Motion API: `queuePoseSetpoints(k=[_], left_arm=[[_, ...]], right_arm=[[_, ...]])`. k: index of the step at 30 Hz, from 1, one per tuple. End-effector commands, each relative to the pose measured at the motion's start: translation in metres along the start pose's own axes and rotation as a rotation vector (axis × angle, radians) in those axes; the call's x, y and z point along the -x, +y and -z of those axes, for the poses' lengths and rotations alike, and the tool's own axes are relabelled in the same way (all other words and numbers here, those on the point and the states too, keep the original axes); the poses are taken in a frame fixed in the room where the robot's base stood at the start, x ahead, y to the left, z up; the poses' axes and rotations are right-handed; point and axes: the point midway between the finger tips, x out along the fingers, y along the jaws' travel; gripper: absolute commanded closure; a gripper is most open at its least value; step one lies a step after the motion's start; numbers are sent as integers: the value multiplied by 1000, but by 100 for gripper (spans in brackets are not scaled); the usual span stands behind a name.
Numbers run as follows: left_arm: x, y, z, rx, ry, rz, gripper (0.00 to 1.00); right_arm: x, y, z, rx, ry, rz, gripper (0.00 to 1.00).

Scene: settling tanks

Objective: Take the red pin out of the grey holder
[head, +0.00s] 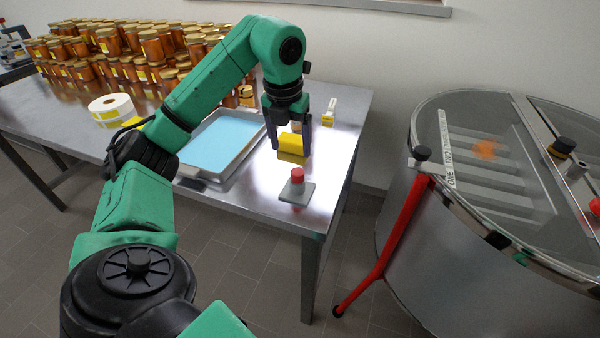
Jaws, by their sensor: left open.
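The red pin (297,175) stands upright in the grey holder (296,193), a small square base near the front right corner of the steel table. My left gripper (290,145) points down behind and above the pin, apart from it. Its fingers are open. A yellow block (293,144) shows between the fingers; I cannot tell whether they touch it. My right gripper is not in view.
A tray with a light blue bottom (222,143) lies left of the gripper. Many honey jars (152,46) crowd the table's back left, near a white label roll (111,108). A small yellow and white item (328,115) stands behind. A steel tank (480,230) with a red handle (397,235) stands right.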

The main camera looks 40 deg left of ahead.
Motion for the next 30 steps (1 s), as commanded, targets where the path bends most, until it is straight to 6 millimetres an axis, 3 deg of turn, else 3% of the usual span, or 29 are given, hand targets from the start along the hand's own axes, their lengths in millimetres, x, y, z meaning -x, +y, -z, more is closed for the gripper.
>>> queuePoseSetpoints(k=[1,5,13,16,21,22,28,30], left_arm=[[-20,0,2,-2,7,-1,21],[-36,0,0,-1,3,-2,21],[-80,-7,1,-2,5,-1,21],[-90,-7,1,-3,2,0,21],[-91,-7,0,-3,-1,1,21],[-91,-7,0,-3,0,1,25],[-91,-7,0,-3,0,1,100],[-91,-7,0,-3,0,1,100]], right_arm=[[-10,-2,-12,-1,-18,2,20],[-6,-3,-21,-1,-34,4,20],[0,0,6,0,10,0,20],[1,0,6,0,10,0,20],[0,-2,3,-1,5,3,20],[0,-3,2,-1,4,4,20],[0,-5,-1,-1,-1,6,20],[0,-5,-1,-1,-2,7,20]])
